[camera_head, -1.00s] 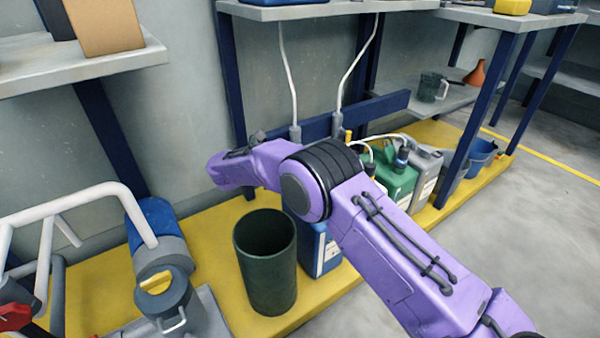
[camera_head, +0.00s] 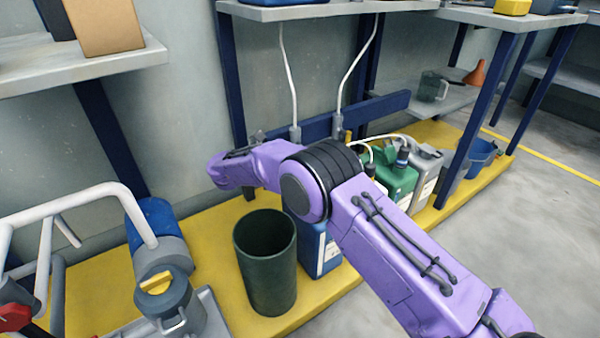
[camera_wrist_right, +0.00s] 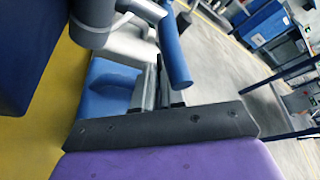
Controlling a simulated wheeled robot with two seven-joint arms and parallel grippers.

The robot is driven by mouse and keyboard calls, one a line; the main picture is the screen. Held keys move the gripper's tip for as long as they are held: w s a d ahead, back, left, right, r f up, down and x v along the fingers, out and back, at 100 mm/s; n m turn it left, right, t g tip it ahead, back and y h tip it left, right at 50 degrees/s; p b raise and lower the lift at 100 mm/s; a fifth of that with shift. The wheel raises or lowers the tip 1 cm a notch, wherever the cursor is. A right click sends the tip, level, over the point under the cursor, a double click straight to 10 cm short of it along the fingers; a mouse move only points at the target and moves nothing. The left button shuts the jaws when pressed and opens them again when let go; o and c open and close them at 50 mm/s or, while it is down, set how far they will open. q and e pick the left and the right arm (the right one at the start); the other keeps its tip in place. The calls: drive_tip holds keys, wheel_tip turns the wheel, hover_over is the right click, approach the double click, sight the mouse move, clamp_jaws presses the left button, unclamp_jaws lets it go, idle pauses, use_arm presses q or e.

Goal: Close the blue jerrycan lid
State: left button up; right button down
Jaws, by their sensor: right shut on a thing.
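The blue jerrycan (camera_head: 308,245) stands on the yellow platform behind the dark green bin. My purple right arm hides its top and lid in the head view. In the right wrist view a blue body with a recessed handle (camera_wrist_right: 108,88), seemingly the jerrycan, is close to my right gripper (camera_wrist_right: 166,72). That gripper is shut on a blue rounded piece (camera_wrist_right: 175,50), seemingly the lid. I cannot tell whether the lid touches the jerrycan's neck. The right fingers are hidden in the head view. My left gripper is in neither view.
A dark green bin (camera_head: 266,275) stands in front of the jerrycan. Green (camera_head: 398,180) and grey (camera_head: 427,165) canisters stand to its right. White hoses (camera_head: 289,85) hang behind. A blue-and-grey container (camera_head: 160,235) lies at the left. The floor at right is clear.

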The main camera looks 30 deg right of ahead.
drive_tip(key=shift+s, duration=0.1)
idle(0.5)
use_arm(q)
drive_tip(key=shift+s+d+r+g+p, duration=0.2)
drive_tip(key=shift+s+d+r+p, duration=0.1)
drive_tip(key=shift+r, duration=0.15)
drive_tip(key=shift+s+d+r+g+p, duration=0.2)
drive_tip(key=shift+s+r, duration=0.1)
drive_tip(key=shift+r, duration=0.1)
use_arm(e)
drive_tip(key=s+m+t, duration=0.1)
drive_tip(key=s+r+m, duration=0.1)
drive_tip(key=s, duration=0.1)
drive_tip(key=s+m+t+y, duration=0.1)
drive_tip(key=shift+s+d+r+m+t, duration=0.15)
drive_tip(key=shift+s+r+m+t, duration=0.15)
drive_tip(key=shift+r+m, duration=0.1)
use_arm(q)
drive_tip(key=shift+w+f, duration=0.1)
use_arm(e)
drive_tip(key=shift+s+f, duration=0.1)
drive_tip(key=shift+s, duration=0.05)
drive_tip(key=c, duration=1.2)
unclamp_jaws()
drive_tip(key=shift+c, duration=0.2)
